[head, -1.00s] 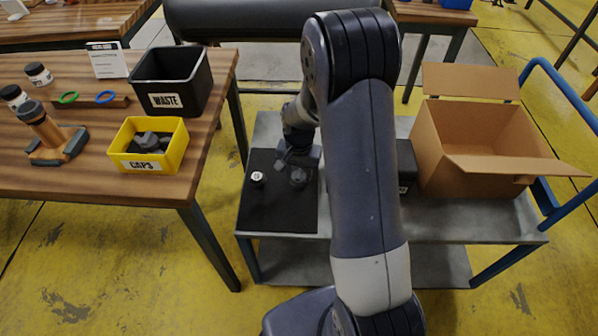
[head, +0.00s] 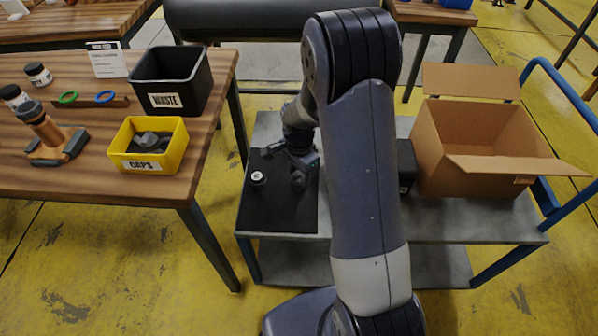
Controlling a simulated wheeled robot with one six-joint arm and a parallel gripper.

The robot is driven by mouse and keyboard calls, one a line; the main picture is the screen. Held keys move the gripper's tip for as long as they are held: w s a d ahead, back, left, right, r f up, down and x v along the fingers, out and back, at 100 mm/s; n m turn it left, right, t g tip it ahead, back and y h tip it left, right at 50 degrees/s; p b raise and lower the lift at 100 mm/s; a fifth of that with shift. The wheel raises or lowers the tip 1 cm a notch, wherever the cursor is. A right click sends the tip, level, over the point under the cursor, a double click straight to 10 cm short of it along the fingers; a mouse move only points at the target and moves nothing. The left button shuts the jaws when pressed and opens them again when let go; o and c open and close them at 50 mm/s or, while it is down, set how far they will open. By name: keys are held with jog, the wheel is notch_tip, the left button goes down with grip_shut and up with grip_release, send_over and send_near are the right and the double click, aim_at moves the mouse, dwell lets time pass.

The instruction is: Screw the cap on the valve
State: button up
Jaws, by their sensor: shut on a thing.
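A black panel (head: 262,214) lies on the grey cart. A small round fitting with a white top (head: 257,178) stands at its left side. A dark round part, which looks like the valve (head: 298,183), is to its right, just below my gripper. My gripper (head: 295,165) is over this dark part, low above the panel, and is shut on a small dark thing that looks like the cap. The jaws and their shadow hide most of it, and I cannot tell how the cap sits on the valve. A yellow CAPS bin (head: 126,133) with dark caps (head: 149,143) stands on the wooden table.
A black WASTE bin (head: 188,80) stands behind the yellow bin. An orange-brown tool (head: 45,130), jars and two coloured rings are at the table's left. An open cardboard box (head: 465,178) and a black box (head: 405,180) are on the cart's right part.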

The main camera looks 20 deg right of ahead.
jog(key=shift+m, duration=1.1)
jog(key=m, duration=0.5)
jog(key=shift+m, duration=0.3)
jog(key=m, duration=0.5)
jog(key=shift+m, duration=0.4)
jog(key=o, duration=1.1)
jog(key=shift+c, duration=0.2)
